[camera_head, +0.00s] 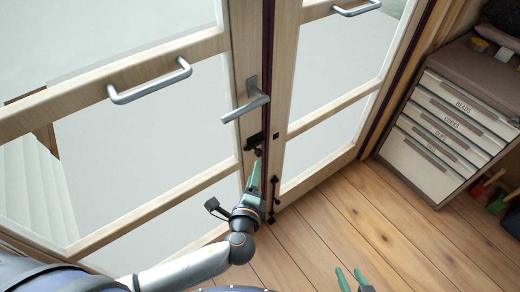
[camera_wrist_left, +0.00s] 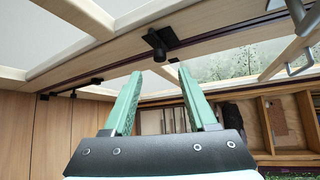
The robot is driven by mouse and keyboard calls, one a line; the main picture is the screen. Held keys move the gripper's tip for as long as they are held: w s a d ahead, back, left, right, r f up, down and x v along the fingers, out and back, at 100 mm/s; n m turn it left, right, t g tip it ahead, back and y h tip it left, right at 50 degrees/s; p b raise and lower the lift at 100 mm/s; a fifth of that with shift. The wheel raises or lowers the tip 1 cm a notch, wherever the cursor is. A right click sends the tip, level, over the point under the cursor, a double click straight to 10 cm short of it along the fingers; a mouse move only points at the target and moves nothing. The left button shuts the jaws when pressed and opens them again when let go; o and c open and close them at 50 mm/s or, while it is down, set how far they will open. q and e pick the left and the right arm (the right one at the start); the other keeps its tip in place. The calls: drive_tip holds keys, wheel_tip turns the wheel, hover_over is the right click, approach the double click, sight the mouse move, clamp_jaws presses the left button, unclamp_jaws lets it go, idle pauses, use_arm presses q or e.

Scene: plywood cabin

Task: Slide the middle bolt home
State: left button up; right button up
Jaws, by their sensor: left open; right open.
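Black bolt hardware shows along the meeting edges of two wooden-framed glass doors. A black bolt (camera_head: 255,142) sits just below the lever handle, and another black fitting (camera_head: 274,188) is lower on the right door. I cannot tell for sure which one is the middle bolt. My left gripper (camera_head: 255,168) is just below the upper bolt, pointing up at it. In the left wrist view the left gripper (camera_wrist_left: 160,72) is open and empty, with a black plate and round knob (camera_wrist_left: 156,45) just beyond its fingertips. My right gripper (camera_head: 352,277) is open and empty, low over the floor.
A silver lever handle (camera_head: 246,103) sticks out above the bolt. A bar handle (camera_head: 150,82) crosses the left door. A labelled drawer cabinet (camera_head: 447,130) stands at the right. The wooden floor (camera_head: 350,215) between is clear. More black fittings (camera_wrist_left: 85,84) show in the left wrist view.

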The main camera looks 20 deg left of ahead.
sight(258, 156)
use_arm(q)
drive_tip(key=b+x, duration=0.1)
drive_tip(key=x, duration=0.9)
drive_tip(key=shift+w, duration=0.2)
clamp_jaws()
idle(1.0)
